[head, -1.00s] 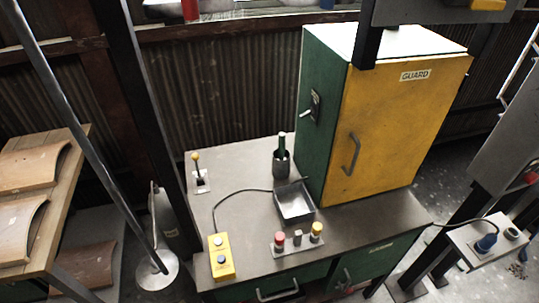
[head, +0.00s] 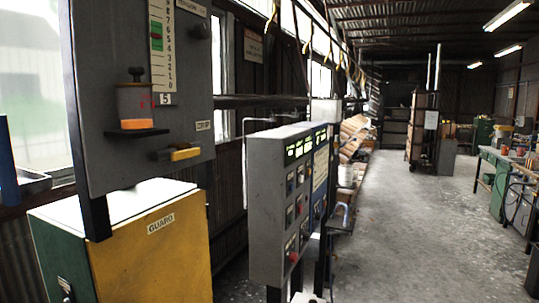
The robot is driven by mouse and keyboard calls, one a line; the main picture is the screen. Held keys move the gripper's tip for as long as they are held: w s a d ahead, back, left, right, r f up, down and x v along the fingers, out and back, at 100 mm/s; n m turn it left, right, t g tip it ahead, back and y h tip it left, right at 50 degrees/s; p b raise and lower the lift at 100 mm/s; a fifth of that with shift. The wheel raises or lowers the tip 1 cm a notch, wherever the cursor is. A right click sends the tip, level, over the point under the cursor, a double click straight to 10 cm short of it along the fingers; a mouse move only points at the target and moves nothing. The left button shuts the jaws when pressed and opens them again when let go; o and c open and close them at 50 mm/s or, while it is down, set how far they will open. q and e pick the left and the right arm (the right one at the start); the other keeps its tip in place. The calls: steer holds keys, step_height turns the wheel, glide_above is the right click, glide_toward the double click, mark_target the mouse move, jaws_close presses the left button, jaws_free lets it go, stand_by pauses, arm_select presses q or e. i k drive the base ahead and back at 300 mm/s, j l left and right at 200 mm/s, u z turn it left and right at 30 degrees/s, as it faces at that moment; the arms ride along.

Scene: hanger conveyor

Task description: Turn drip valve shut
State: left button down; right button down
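No part is clearly recognisable as the drip valve. A grey upright panel (head: 112,100) at the left carries a numbered scale (head: 157,40) with a green marker. A clear cup with orange contents (head: 135,103) and a black knob on top (head: 136,72) stands on a small black shelf of the panel. Below it to the right is a yellow-handled lever (head: 184,154) that lies roughly level. I cannot tell which of these is the valve. Neither of my grippers shows in the head view.
The yellow and green GUARD cabinet (head: 158,262) stands under the panel. A grey control cabinet (head: 270,195) with buttons and lit displays is to its right. The concrete floor (head: 410,235) runs clear to the back. Workbenches (head: 500,170) line the right side.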

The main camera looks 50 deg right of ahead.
mark_target(188, 153)
steer(key=k+l+z, duration=0.3)
steer(key=l, duration=0.4)
steer(key=l+z, duration=0.35)
steer(key=l, duration=0.4)
steer(key=k+l+z, duration=0.1)
steer(key=l+z, duration=0.2)
steer(key=l, duration=0.5)
